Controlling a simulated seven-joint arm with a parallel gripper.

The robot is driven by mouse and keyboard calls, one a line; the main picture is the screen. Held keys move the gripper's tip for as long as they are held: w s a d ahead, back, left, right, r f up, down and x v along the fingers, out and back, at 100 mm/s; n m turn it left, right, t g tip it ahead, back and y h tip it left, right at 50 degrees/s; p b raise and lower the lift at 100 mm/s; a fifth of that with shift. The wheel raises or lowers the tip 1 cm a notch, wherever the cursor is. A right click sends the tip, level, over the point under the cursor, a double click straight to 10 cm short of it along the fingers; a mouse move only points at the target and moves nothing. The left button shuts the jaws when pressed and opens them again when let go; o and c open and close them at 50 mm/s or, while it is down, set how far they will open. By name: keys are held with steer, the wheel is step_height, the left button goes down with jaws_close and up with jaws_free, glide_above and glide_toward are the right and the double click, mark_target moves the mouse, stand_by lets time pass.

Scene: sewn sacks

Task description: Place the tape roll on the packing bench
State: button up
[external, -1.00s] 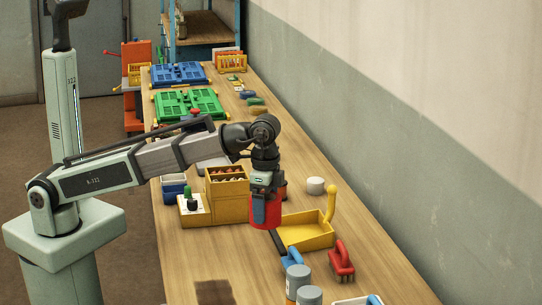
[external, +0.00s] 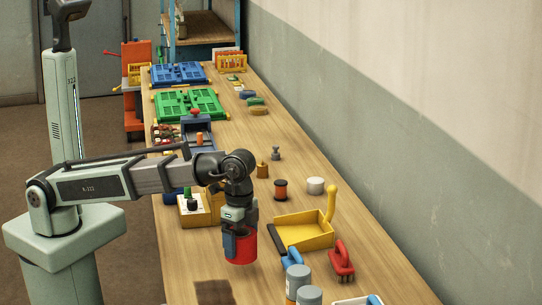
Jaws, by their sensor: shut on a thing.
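My gripper (external: 236,240) is shut on a red roll (external: 243,251), which looks like the tape roll. The roll hangs upright below my wrist, over the wooden packing bench (external: 185,255). It seems to be held above the surface, but I cannot tell how large the gap is. The grey and blue finger parts cover the roll's left side and upper part.
A yellow dustpan (external: 305,236) lies to the right, with a red brush (external: 342,262) and grey cans (external: 298,280) nearer the front. A yellow box (external: 195,217) is behind left. A brown square patch (external: 213,292) marks otherwise clear wood in front.

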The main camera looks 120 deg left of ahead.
mark_target(240, 232)
steer(key=shift+f, duration=2.05)
steer(key=shift+f, duration=0.1)
steer(key=o, duration=0.8)
steer(key=shift+o, duration=0.2)
step_height(240, 232, up, 12)
steer(key=shift+r, duration=0.15)
